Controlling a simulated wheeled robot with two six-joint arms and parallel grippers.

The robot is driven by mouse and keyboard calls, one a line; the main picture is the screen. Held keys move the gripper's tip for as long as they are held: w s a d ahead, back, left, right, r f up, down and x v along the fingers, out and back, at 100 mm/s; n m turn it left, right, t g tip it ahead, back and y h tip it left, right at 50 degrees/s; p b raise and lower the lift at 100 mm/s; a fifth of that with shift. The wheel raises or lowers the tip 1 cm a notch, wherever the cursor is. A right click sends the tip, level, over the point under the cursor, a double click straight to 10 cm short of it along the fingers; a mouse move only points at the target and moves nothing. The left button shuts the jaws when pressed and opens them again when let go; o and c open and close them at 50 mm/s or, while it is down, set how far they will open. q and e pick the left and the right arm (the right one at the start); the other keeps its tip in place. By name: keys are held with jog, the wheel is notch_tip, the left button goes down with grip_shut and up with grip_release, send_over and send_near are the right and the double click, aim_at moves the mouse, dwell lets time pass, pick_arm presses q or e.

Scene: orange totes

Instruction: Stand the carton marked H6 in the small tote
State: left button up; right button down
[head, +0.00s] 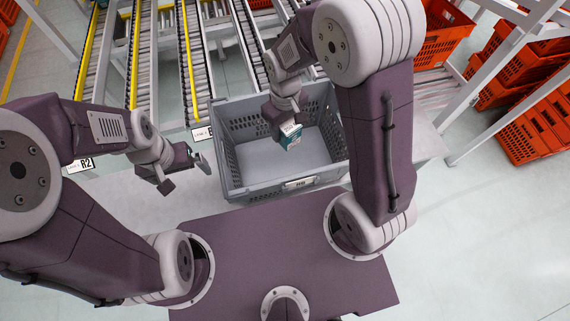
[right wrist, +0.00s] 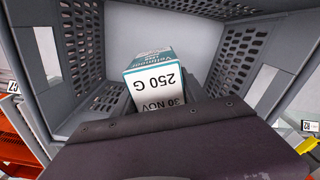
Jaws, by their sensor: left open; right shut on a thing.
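A teal and white carton (head: 291,135) is in my right gripper (head: 284,122), over the inside of the grey tote (head: 238,190). In the right wrist view the carton (right wrist: 157,78) shows upside-down print, "250 G" and "30 NOV"; no H6 mark is readable on it. The dark body of my right gripper (right wrist: 170,135) hides the carton's near end. The tote's floor under it looks bare; I cannot tell whether the carton touches it. My left gripper (head: 184,175) is open and empty, left of the tote.
Roller conveyors (head: 165,65) lie behind. Orange totes (head: 520,130) are stacked at the right. The bench around my left gripper is clear.

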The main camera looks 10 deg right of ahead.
notch_tip(320, 180, down, 6)
jog(key=b, duration=0.3)
send_over(285, 161)
notch_tip(285, 161, down, 6)
jog(key=shift+r, duration=0.1)
notch_tip(285, 161, down, 4)
jog(key=shift+s+r, duration=0.15)
jog(key=shift+r, duration=0.05)
pick_arm(q)
notch_tip(285, 161, down, 5)
jog(key=shift+r, duration=0.2)
pick_arm(e)
jog(key=shift+f, duration=0.3)
jog(key=shift+f+b, duration=0.3)
jog(key=shift+b, duration=0.1)
jog(key=c, duration=0.6)
grip_release()
pick_arm(q)
jog(key=shift+f, duration=0.2)
